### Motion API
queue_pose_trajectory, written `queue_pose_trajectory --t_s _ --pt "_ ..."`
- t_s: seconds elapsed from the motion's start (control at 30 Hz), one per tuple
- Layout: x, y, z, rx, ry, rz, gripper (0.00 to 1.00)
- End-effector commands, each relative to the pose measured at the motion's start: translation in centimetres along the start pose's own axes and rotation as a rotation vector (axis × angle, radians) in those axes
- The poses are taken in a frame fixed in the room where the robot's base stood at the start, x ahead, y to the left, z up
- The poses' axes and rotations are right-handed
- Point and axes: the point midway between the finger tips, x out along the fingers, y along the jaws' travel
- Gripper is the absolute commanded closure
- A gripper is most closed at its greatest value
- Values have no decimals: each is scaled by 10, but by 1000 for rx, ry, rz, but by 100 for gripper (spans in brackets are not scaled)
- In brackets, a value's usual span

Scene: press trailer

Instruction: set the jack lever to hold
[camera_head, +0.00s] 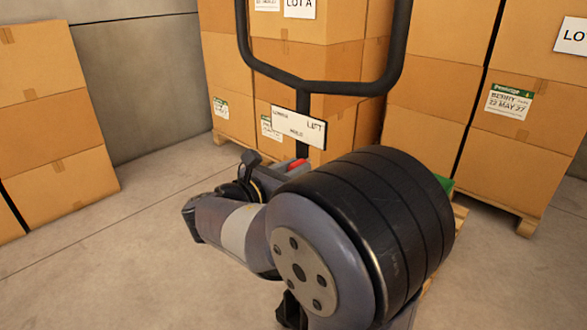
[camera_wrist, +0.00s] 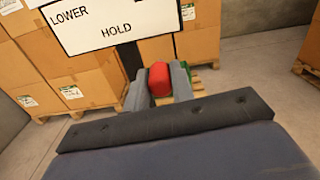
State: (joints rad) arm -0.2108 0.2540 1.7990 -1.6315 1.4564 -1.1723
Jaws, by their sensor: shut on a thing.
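The jack lever has a red end (camera_wrist: 159,78), which sits between the two grey fingers of my gripper (camera_wrist: 158,90) in the wrist view. My gripper is shut on it. In the head view a bit of the red end (camera_head: 297,164) shows just behind my arm, below the sign. The white sign (camera_head: 299,127) on the jack's dark post reads LIFT at its right; its other words are small there. In the wrist view the sign (camera_wrist: 120,25) reads LOWER and HOLD. The black handle loop (camera_head: 330,87) rises above it. The lever's shaft and pivot are hidden.
Stacked cartons on pallets (camera_head: 330,60) stand behind the jack, with more stacks at right (camera_head: 530,100) and left (camera_head: 50,120). A grey wall closes the back left. Bare floor (camera_head: 110,240) lies open at left. My arm hides the jack's lower part.

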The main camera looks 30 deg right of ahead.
Motion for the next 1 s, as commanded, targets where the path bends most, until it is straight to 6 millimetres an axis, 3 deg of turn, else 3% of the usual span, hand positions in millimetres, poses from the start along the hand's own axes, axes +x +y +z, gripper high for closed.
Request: queue_pose_trajectory --t_s 0.53,1.0 --pt "0 1 5 -35 1 -1 100" --pt "0 14 19 -276 1 -1 100"
